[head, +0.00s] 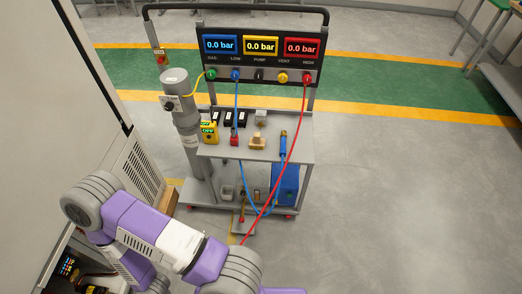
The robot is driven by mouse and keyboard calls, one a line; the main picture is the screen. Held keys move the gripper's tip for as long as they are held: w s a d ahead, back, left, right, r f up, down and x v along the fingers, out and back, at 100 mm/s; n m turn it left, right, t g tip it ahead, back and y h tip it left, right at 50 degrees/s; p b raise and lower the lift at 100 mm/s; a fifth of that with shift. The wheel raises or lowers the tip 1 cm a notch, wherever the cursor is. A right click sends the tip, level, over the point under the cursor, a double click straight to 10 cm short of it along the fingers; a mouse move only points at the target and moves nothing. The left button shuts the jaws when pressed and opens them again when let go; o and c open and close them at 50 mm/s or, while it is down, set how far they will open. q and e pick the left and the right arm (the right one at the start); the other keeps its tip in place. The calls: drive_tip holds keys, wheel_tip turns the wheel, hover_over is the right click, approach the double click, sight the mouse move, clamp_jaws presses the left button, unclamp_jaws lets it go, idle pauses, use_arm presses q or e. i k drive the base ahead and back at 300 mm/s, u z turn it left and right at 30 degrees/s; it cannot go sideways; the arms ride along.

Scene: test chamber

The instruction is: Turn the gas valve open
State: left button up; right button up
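A grey upright gas cylinder (184,130) stands at the left side of a grey cart. A small dark round knob with a pale label, which looks like the gas valve (168,104), is on its upper left side. The knob's setting is too small to read. A yellow hose (196,88) runs from near it to the green GAS port (211,75) on the cart's panel. My purple arm crosses the lower left of the head view, well below the cylinder. Neither gripper shows.
The panel (260,60) has three displays, each reading 0.0 bar. The cart's shelf (293,150) holds a yellow box marked OFF (208,132) and small parts. A red hose (285,165) hangs in front.

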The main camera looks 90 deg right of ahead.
sight(211, 74)
drive_tip(key=z, duration=2.85)
drive_tip(key=k, duration=0.35)
drive_tip(key=z, duration=0.1)
drive_tip(key=i, duration=1.2)
drive_tip(key=u, duration=1.35)
drive_tip(key=i, duration=0.2)
drive_tip(key=u, duration=0.1)
